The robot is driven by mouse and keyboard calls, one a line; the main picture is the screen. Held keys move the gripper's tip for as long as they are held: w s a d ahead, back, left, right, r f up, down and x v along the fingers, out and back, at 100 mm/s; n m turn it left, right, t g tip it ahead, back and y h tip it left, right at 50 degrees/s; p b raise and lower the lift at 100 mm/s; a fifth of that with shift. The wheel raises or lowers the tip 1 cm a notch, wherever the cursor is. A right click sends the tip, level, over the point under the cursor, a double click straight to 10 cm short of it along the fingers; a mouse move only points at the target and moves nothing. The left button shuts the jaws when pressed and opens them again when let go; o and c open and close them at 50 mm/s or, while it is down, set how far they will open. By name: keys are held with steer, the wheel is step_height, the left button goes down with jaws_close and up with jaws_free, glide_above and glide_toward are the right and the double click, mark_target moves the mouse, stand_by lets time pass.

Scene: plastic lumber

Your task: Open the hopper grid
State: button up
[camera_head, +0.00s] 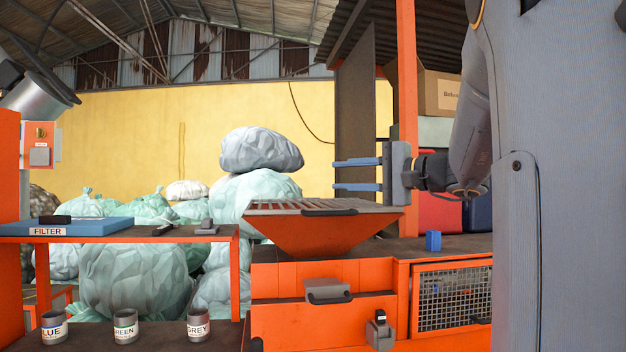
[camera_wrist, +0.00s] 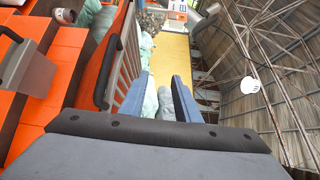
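The hopper (camera_head: 322,236) is an orange funnel on top of the orange machine in the head view. Its slatted grid (camera_head: 280,206) lies flat across the top, with a dark handle (camera_head: 330,212) at the front edge. In the wrist view the grid (camera_wrist: 128,62) and handle (camera_wrist: 107,72) are on the left, running along beside my fingers. My gripper (camera_head: 337,175) is open and empty, its two blue fingers pointing left, one above the other. In the head view it appears above the right part of the grid, apart from the handle. The fingers also show in the wrist view (camera_wrist: 159,88).
A small blue block (camera_head: 433,241) sits on the machine top to the right. A shelf (camera_head: 120,237) at left carries a blue filter tray and small tools, with labelled cups below. Plastic bags (camera_head: 262,150) are piled behind the hopper. An orange post (camera_head: 406,80) stands behind my gripper.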

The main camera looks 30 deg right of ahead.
steer(key=p+x, duration=0.2)
steer(key=x, duration=0.5)
steer(key=shift+p, duration=0.35)
jaws_close()
steer(key=c, duration=0.7)
jaws_free()
steer(key=o, duration=0.7)
steer(key=shift+s, duration=0.15)
